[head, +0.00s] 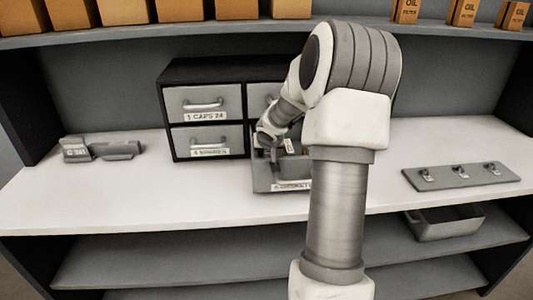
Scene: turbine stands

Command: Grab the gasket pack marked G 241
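A small grey block (76,150) with a label that seems to read G 241 stands at the left of the white worktop, touching or close to a low grey piece. In the black drawer cabinet, a lower drawer (270,181) is pulled out, and its partly hidden label seems to read GASKET. A small item with a white label (289,146) shows in that drawer; its marking is too small to read. My gripper (268,139) is at the open drawer, at its left rear, partly hidden by my arm. Whether its fingers hold anything cannot be seen.
The black cabinet (205,72) has closed drawers at left, labelled CAPS 24 and apparently SPARES. A grey plate with several hooks or clips (460,176) lies at right. A grey bin (445,222) sits on the shelf below. Cardboard and oil filter boxes line the upper shelf.

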